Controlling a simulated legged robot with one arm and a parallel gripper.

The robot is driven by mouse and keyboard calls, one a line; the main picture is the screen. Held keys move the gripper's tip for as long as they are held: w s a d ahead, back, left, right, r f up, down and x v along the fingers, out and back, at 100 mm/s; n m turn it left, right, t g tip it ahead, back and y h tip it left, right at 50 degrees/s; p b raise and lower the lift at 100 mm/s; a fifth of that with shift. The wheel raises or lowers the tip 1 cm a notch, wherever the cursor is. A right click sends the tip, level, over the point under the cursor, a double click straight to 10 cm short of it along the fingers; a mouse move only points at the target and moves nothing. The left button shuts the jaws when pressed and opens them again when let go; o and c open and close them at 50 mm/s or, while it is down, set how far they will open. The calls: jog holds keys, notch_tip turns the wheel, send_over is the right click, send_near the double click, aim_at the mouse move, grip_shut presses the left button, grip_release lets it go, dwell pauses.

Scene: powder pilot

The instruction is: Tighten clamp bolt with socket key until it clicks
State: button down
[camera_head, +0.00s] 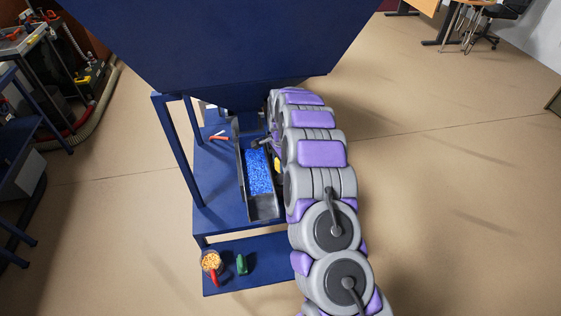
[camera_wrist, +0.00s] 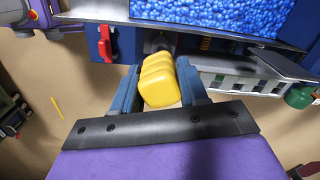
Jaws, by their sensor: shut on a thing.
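My gripper (camera_wrist: 158,92) is shut on a yellow ribbed handle (camera_wrist: 158,76), which I take to be the socket key's. Its two blue fingers press the handle from both sides in the wrist view. The handle shows as a small yellow patch (camera_head: 278,165) beside the trough in the head view, with my arm partly covering it. The key's socket end is hidden, and I cannot make out the clamp bolt or whether the key sits on it.
A dark trough (camera_head: 263,208) of blue granules (camera_head: 258,172) lies under the big blue hopper (camera_head: 220,40). A red-handled scoop of orange pellets (camera_head: 211,261) and a green object (camera_head: 241,264) stand on the lower shelf (camera_head: 268,277). Open floor lies to the right.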

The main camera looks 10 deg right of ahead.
jog(key=shift+s+f, duration=0.45)
jog(key=shift+f, duration=0.2)
jog(key=c, duration=1)
grip_release()
jog(key=shift+o, duration=0.9)
jog(key=shift+w+f, duration=0.2)
jog(key=shift+w, duration=0.05)
jog(key=shift+o, duration=0.8)
jog(key=shift+w, duration=0.25)
jog(key=shift+o, duration=0.7)
jog(key=shift+r, duration=0.3)
jog(key=shift+r+p, duration=0.7)
jog(key=shift+r, duration=3.25)
